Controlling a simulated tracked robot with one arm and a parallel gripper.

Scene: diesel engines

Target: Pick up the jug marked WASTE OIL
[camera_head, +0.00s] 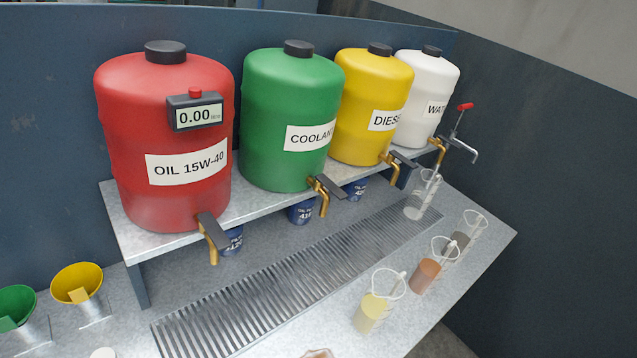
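No label reading WASTE OIL can be read in this view. Several clear jugs with looped tops stand on the metal bench. The nearest jug (369,312) holds pale yellow liquid. Behind it, a second jug (425,275) holds orange-brown liquid. Farther back, a third jug (456,245) holds something dark grey-brown. A clear jug (417,208) that looks empty stands at the far end of the drain grate. My gripper is not in view.
Red oil (165,120), green coolant (288,110), yellow diesel (369,110) and white (425,85) drums stand on a raised shelf with taps overhanging the drain grate (270,300). Blue cans (300,212) sit beneath. Green (14,303) and yellow (75,281) funnels stand left.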

